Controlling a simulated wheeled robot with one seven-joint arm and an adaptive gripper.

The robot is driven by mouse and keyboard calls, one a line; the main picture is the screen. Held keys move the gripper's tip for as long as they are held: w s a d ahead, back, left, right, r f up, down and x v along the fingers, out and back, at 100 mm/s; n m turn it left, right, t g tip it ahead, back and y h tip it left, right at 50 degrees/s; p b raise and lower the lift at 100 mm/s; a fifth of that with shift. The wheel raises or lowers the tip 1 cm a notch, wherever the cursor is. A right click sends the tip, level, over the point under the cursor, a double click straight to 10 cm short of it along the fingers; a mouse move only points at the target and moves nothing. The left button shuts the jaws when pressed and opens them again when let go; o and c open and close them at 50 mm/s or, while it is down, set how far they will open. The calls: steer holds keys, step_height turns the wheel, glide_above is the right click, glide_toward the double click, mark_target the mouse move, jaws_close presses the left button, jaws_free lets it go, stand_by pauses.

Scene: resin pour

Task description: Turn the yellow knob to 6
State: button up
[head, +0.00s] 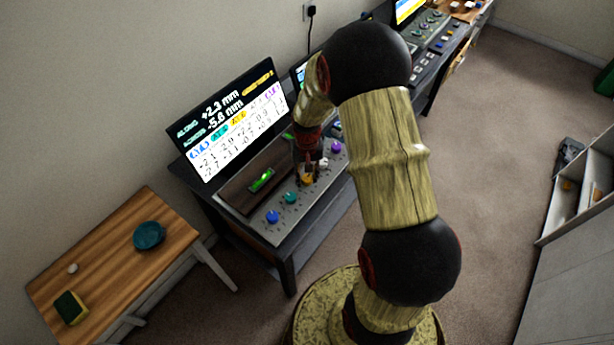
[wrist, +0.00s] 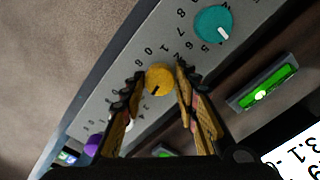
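The yellow knob (wrist: 159,79) sits on the grey control panel (head: 262,229); it also shows in the head view (head: 306,179), partly covered by my gripper. A dark pointer mark on the knob points to the lower left in the wrist view. Printed digits, including a 0 and a 1, show above it; the digit at the pointer is not readable. My gripper (wrist: 160,84) is over the knob, with one fingertip on each side. Narrow gaps seem to show between the fingertips and the knob, so it looks open around it.
A teal knob (wrist: 213,24) and a blue knob (head: 272,216) are on one side, a white knob (head: 324,163) and a purple knob (head: 336,146) on the other. A green level vial (head: 262,180) lies behind. A screen (head: 228,120) reads +2.3 mm and -5.6 mm.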

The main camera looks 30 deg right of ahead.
mark_target(307, 178)
steer(key=o, duration=0.3)
steer(key=shift+o, duration=0.2)
step_height(307, 178, up, 12)
stand_by(0.5)
stand_by(0.5)
steer(key=s+a+r+n+t+b, duration=0.1)
steer(key=s+a+r+n+t, duration=0.1)
steer(key=s+a+r, duration=0.5)
steer(key=s+a+r+n+t+b, duration=0.1)
steer(key=s+a+r+n+t, duration=0.2)
steer(key=s+a+r, duration=0.4)
steer(key=s+r, duration=0.5)
steer(key=shift+s+a+r+t+b, duration=0.15)
steer(key=shift+s+a+t+b, duration=0.1)
steer(key=shift+s+t+b, duration=0.05)
